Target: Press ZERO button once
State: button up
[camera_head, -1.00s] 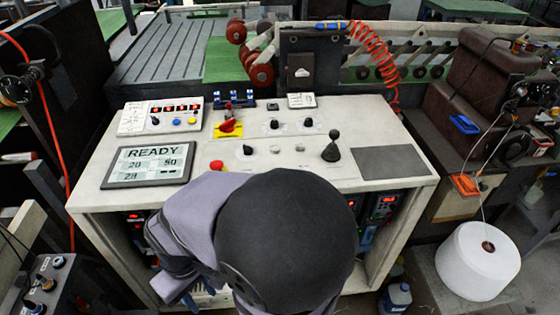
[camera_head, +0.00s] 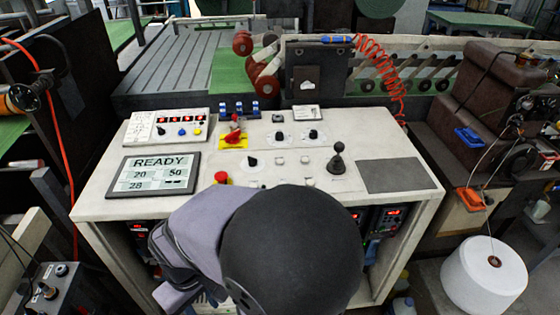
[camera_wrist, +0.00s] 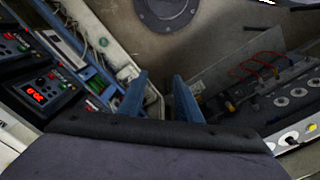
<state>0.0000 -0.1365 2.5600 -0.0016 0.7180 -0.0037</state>
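The pale control console (camera_head: 110,203) fills the middle of the head view. A small white panel (camera_head: 146,128) at its back left has red displays, a dark knob, a blue button (camera_head: 182,132) and a yellow button (camera_head: 197,132). No ZERO label is readable, so I cannot tell which button it is. A red button (camera_head: 221,177) stands right of the display screen (camera_head: 153,173), which reads READY. My gripper (camera_wrist: 160,95) shows two blue fingers, apart and empty, in the wrist view. In the head view my arm covers the console's front middle, and the fingertips are not clear.
A black-knobbed lever (camera_head: 337,160), small knobs and a red handle on a yellow plate (camera_head: 232,138) rise from the console top. A white thread cone (camera_head: 484,275) stands at lower right. In the wrist view, digital controllers (camera_wrist: 40,92) lie left and a wired box interior lies right.

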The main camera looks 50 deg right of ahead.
grip_shut()
dwell(1.5)
